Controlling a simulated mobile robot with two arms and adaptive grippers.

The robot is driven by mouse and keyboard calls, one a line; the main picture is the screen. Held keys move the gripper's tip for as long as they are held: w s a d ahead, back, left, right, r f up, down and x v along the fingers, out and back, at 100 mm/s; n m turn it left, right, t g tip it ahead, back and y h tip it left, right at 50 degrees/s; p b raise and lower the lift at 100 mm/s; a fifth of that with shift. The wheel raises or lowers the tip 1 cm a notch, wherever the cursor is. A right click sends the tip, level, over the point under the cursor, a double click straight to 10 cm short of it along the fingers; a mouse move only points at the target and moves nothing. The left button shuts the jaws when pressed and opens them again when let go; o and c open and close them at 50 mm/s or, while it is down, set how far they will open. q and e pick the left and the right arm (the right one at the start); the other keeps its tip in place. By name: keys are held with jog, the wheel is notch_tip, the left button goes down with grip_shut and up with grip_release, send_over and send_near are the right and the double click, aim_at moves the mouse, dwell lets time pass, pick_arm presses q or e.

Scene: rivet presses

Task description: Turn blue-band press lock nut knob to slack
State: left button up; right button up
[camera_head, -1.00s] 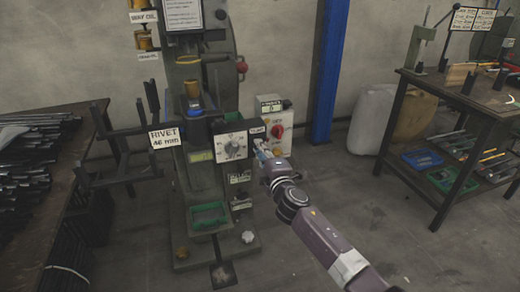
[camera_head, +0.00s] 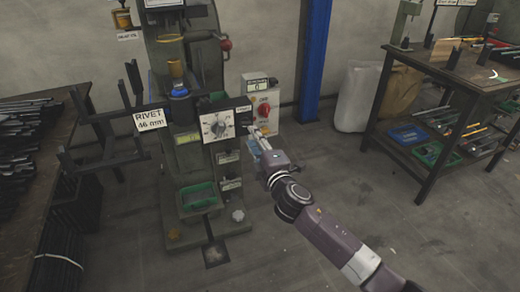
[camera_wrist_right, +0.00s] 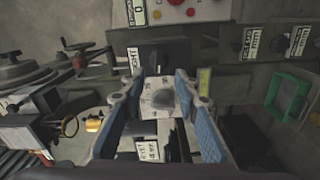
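The rivet press with a blue band (camera_head: 180,93) stands left of centre in the head view. Its front panel carries a pale dial with a round grey knob (camera_head: 217,126); the dial also shows in the right wrist view (camera_wrist_right: 162,96). A black knob (camera_wrist_right: 160,57) sits on a dark box above the dial in the wrist view, beside a small label; I cannot read its setting. My right gripper (camera_head: 257,138) is just right of the panel. In the wrist view the right gripper (camera_wrist_right: 160,80) is open, its blue-padded fingers apart and empty, framing the dial. My left gripper is out of view.
A control box with a red knob (camera_head: 264,110) stands behind the right gripper. A sign reading RIVET 46 mm (camera_head: 150,120) and dark brackets project left of the press. A green tray (camera_head: 198,195) is below. A workbench (camera_head: 440,75) is at right; open floor lies between.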

jog(key=shift+v, duration=2.7)
